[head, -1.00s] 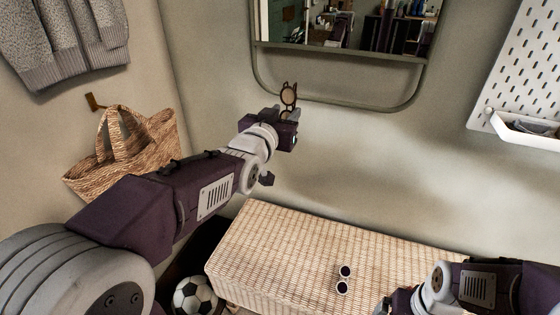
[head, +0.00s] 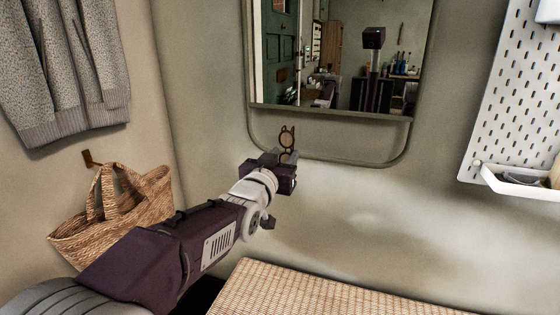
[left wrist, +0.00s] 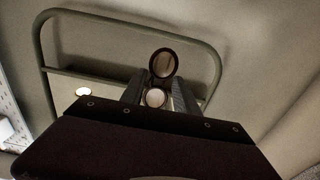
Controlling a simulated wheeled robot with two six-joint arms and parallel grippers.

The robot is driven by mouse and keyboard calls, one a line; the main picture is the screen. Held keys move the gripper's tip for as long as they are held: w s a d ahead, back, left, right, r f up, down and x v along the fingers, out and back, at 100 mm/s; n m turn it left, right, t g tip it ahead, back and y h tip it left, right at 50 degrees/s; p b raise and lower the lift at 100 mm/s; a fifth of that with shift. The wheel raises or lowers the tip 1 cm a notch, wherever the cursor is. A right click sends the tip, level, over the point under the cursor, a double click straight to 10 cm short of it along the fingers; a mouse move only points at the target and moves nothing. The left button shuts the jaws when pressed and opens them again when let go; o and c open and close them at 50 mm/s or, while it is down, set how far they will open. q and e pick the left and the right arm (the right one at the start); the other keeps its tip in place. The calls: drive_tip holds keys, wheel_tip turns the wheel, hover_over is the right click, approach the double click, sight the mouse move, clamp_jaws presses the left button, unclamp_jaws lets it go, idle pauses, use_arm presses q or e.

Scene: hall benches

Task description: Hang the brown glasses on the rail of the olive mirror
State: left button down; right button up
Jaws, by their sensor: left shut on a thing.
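The brown glasses (head: 287,138) are in my left gripper (head: 284,157), held on end with one round lens above the other. In the left wrist view the glasses (left wrist: 164,64) stand up between the fingers (left wrist: 155,95), which are shut on them. The olive mirror (head: 340,55) hangs on the wall. A straight bar (head: 340,113) runs under its glass, and a rounded frame bar (head: 350,163) loops below. In the head view the glasses overlap the open gap between these bars, toward the left. Whether they touch either bar cannot be told. My right gripper is out of view.
A woven bench (head: 300,290) stands below. A straw bag (head: 115,215) hangs from a hook on the left wall, under a grey knitted garment (head: 70,70). A white pegboard with a tray (head: 520,183) is at the right. The wall below the mirror is clear.

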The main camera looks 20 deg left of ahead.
sight(286, 153)
use_arm(q)
drive_tip(key=w, duration=0.3)
drive_tip(key=shift+w+p, duration=0.25)
drive_tip(key=shift+p, duration=0.05)
drive_tip(key=w+p, duration=0.2)
drive_tip(key=w, duration=0.4)
drive_tip(key=shift+w+d, duration=0.2)
wheel_tip(286, 153, down, 10)
drive_tip(key=b, duration=0.8)
drive_tip(key=shift+r+b, duration=0.15)
drive_tip(key=shift+b, duration=0.25)
drive_tip(key=c, duration=0.8)
unclamp_jaws()
drive_tip(key=shift+c, duration=0.2)
